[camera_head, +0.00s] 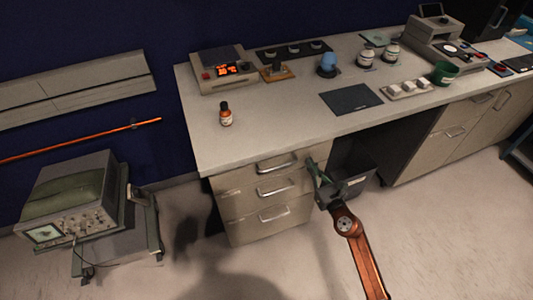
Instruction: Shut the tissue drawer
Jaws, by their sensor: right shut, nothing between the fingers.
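A pale drawer unit stands under the left end of the counter, with a top drawer (245,175), a middle drawer (245,194) and a bottom drawer (243,223), each with a metal handle. No tissues show, so I cannot tell which is the tissue drawer. The fronts look about flush, but a small gap cannot be ruled out from here. My right gripper (311,163) is shut and empty at the right edge of the unit, near the top drawer's height. I cannot tell if it touches the front. My left gripper is not in view.
A dark grey bin (357,189) stands right of the drawers, behind my right gripper. The counter (285,115) above holds a brown bottle (225,115) and several instruments. A cart with an oscilloscope (70,205) stands left. The floor in front is clear.

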